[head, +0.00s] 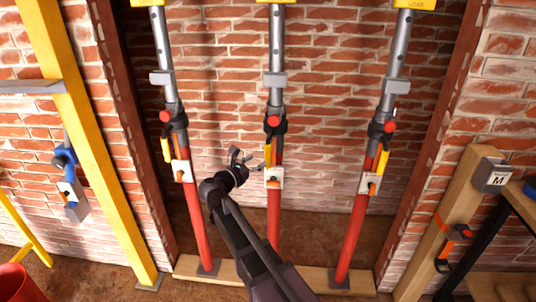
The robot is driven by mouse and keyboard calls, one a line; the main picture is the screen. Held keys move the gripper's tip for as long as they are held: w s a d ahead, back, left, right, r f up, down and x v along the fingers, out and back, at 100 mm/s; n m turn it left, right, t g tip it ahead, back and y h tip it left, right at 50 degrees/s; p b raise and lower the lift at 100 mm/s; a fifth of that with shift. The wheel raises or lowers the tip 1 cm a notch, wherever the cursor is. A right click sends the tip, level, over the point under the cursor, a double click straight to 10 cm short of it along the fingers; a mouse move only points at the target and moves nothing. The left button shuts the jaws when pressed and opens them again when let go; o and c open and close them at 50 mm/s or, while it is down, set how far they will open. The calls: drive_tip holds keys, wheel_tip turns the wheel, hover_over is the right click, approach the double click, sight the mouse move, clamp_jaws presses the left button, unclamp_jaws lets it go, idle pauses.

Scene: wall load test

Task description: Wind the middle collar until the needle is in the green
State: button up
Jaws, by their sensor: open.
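Three red and grey props stand upright side by side against the brick wall. The middle collar (274,124) is a dark ring with a red knob, where the middle prop's grey tube (277,45) meets its red lower tube (274,215). A yellow handle hangs at its lower left. A white plate (272,178) sits below it. My gripper (243,157) is open and empty, just left of the middle prop and below the collar. Yellow boxes top the props, one lettered LOAD; no needle or green band can be made out.
The left collar (173,120) and right collar (382,127) have similar yellow handles. A wooden sill (310,277) runs under the props. A yellow post (95,130) stands left, a timber post (440,220) right. A grey box marked M (493,175) is at the far right.

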sight(268, 153)
drive_tip(key=shift+x, duration=3.2)
clamp_jaws()
